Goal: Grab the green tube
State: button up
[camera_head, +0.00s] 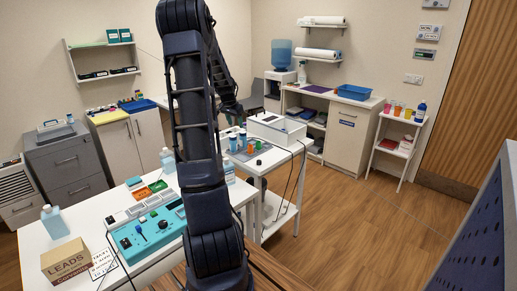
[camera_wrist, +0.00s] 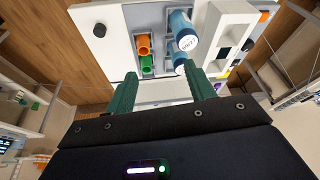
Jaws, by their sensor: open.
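The green tube (camera_wrist: 147,65) lies or stands in a grey holder on the white table (camera_wrist: 117,60), right beside an orange tube (camera_wrist: 143,43). In the head view the green tube (camera_head: 258,144) is small, near the white box. My gripper (camera_wrist: 161,72) is open and empty. Its two dark green fingers point toward the table edge, with the green tube seen between and just beyond the tips. I cannot tell the exact gap.
Blue-and-white bottles (camera_wrist: 181,24) stand close to the right of the tubes. A white box (camera_head: 277,128) takes up the back of the same table. A teal control device (camera_head: 145,232) sits on the nearer desk. Open floor (camera_head: 345,225) lies to the right.

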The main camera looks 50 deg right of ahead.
jog(key=m+g, duration=0.1)
jog(key=m, duration=0.1)
send_near(259, 142)
jog(key=shift+h, duration=0.3)
jog(key=x, duration=0.6)
jog(key=a+x, duration=0.1)
jog(key=x, duration=0.2)
jog(key=shift+s+f, duration=0.25)
jog(key=shift+s, duration=0.05)
jog(key=shift+c, duration=0.4)
jog(key=c, duration=1)
